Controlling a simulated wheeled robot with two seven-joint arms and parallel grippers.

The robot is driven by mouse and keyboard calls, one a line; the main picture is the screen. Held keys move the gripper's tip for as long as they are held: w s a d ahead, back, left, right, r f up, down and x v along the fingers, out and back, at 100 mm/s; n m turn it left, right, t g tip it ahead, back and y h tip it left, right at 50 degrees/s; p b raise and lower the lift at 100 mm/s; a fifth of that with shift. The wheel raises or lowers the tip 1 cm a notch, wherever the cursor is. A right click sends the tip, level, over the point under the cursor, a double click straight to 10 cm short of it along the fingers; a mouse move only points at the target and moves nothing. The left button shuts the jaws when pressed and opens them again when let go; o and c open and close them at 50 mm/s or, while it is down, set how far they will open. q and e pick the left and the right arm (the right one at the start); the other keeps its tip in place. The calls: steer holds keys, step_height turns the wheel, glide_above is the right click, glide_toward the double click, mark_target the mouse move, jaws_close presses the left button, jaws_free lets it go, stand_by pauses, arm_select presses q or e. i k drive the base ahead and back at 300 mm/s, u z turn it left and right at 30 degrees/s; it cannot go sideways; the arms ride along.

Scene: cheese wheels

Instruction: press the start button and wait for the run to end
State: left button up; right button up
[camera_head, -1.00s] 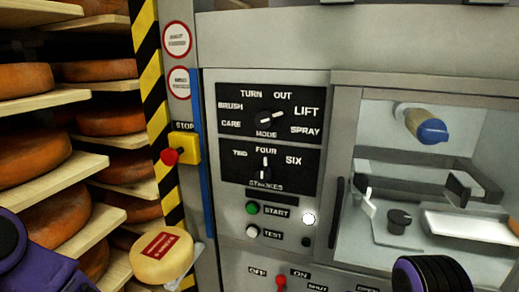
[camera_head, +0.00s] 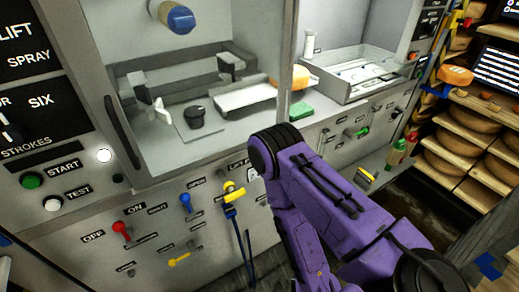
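The green START button (camera_head: 31,181) is on the grey machine panel at the left edge of the view, beside its START label. The white TEST button (camera_head: 53,203) is just below it. A bright white round light (camera_head: 103,156) shows to the right of START. Part of the LIFT/SPRAY dial plate (camera_head: 30,45) and the STROKES plate (camera_head: 40,115) show at the upper left. My purple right arm fills the lower middle and right, in front of the machine; its gripper is not visible. My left gripper is not in view. Nothing of mine touches START.
A red switch (camera_head: 121,229), a blue lever (camera_head: 185,202) and a yellow handle (camera_head: 234,191) are on the lower panel. The open bay holds a black knob (camera_head: 195,116) and a blue-ended cylinder (camera_head: 177,16). Cheese shelves (camera_head: 465,150) stand at the right.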

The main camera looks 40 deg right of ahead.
mark_target(29, 182)
steer(key=u, duration=0.55)
